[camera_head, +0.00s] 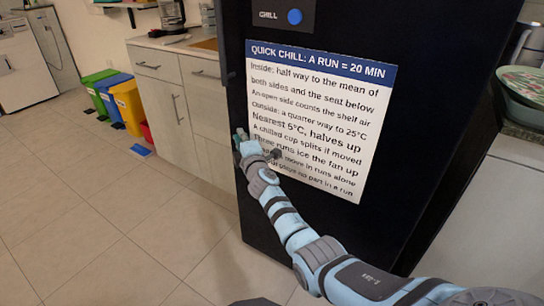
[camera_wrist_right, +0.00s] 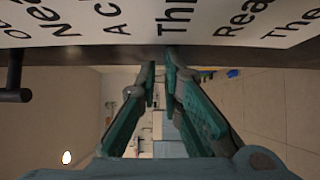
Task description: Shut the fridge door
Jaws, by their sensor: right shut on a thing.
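The fridge (camera_head: 315,215) is a tall black body with a white sign (camera_head: 318,110) on the face toward me and a blue round button (camera_head: 295,16) above it. A dark upright bar (camera_head: 221,45) shows beside its left edge. I cannot tell how far the door stands open. My right gripper (camera_head: 240,138) is at the left edge of this black panel. In the right wrist view, its green fingers (camera_wrist_right: 160,70) are close together at the dark panel edge (camera_wrist_right: 230,56), shut on it; the exact contact is hard to see. My left gripper is not in view.
Green, blue and yellow bins (camera_head: 128,105) stand by the cabinets (camera_head: 168,95) at the left.

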